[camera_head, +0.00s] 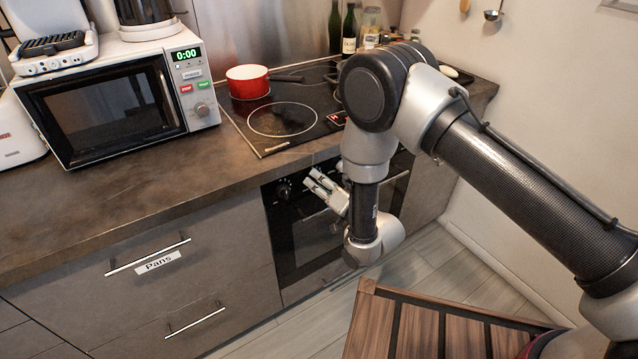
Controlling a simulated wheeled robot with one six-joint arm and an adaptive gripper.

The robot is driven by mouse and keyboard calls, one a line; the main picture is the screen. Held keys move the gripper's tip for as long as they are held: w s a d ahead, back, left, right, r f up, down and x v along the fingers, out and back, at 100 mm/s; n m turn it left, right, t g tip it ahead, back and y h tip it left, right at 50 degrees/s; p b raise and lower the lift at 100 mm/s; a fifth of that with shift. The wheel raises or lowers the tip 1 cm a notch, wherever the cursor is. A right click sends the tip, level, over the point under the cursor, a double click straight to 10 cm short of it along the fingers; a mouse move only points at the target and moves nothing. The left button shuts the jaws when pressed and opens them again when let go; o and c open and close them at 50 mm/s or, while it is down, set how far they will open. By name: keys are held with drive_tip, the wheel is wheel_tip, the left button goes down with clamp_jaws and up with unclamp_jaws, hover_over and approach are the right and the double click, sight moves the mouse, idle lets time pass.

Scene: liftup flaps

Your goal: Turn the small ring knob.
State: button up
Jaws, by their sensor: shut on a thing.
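The black oven (312,245) is built in under the counter, with its control panel along the top. My gripper (309,181) reaches this panel from the right, its pale fingers pointing left and up at the panel face. The fingers are closed on the small ring knob, which is mostly hidden by them. A round dark knob (284,190) shows just left of the fingertips on the same panel. My wrist and forearm hide the right part of the panel and some of the oven door.
Above are the cooktop (283,119) with a red pot (248,82), and a microwave (110,97) at the left. A slatted wooden table (420,325) stands at the front right. Bare floor lies between.

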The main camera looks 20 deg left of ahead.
drive_tip(key=shift+d+n+t+h, duration=0.15)
drive_tip(key=shift+n+h, duration=0.35)
drive_tip(key=shift+n, duration=3.3)
drive_tip(key=shift+a+n+t+h, duration=0.15)
drive_tip(key=shift+n+h, duration=0.35)
drive_tip(key=shift+n, duration=3.3)
drive_tip(key=shift+d, duration=0.1)
drive_tip(key=o, duration=1)
drive_tip(key=shift+r, duration=0.1)
drive_tip(key=v, duration=0.7)
drive_tip(key=shift+s+d, duration=0.15)
drive_tip(key=shift+s, duration=0.05)
